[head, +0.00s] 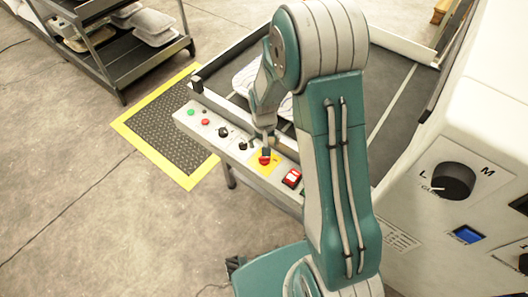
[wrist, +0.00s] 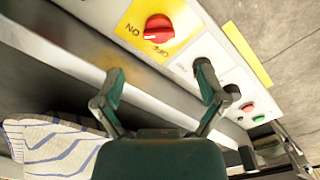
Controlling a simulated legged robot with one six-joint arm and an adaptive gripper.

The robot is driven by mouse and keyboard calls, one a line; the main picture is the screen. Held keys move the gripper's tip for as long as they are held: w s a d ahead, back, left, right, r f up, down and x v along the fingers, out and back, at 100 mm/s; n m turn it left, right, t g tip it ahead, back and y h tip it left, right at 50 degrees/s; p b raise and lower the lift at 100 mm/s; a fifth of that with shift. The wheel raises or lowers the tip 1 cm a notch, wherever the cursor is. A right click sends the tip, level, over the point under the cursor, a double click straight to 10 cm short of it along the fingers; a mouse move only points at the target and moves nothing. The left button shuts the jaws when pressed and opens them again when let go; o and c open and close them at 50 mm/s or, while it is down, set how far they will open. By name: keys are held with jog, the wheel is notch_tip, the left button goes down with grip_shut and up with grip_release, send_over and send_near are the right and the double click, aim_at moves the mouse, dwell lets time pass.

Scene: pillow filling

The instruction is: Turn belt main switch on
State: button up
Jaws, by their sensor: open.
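The belt main switch is a red rotary knob on a yellow plate (head: 272,169) of the belt's control panel. In the wrist view the red knob (wrist: 158,28) sits beyond my fingertips, with the lettering ON on one side and OFF beside it. Which mark the knob is set to is hard to tell. My gripper (wrist: 159,73) is open and empty, with its two fingers spread wide and apart from the knob. In the head view my gripper (head: 268,146) hangs just above the yellow plate and partly covers it.
On the same panel are a red rocker switch (head: 291,178), black knobs (head: 223,132), and red (head: 205,122) and green (head: 190,112) buttons. A striped pillow (wrist: 55,145) lies on the belt. A white machine (head: 480,130) stands at right, a rack (head: 120,50) at upper left.

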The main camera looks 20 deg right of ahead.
jog(key=shift+r, duration=2)
jog(key=s+r+t, duration=0.1)
jog(key=s+r, duration=0.2)
jog(key=r, duration=0.3)
jog(key=s+r+n+t, duration=0.1)
jog(key=s+r, duration=0.1)
jog(key=r, duration=0.3)
jog(key=s+r+t, duration=0.1)
jog(key=s+r, duration=0.2)
jog(key=r, duration=0.3)
jog(key=s+r+t, duration=0.1)
jog(key=s+r, duration=0.3)
jog(key=s, duration=0.2)
jog(key=s+r+n+t, duration=0.1)
jog(key=s+r, duration=0.3)
jog(key=s, duration=0.3)
jog(key=shift+t, duration=0.3)
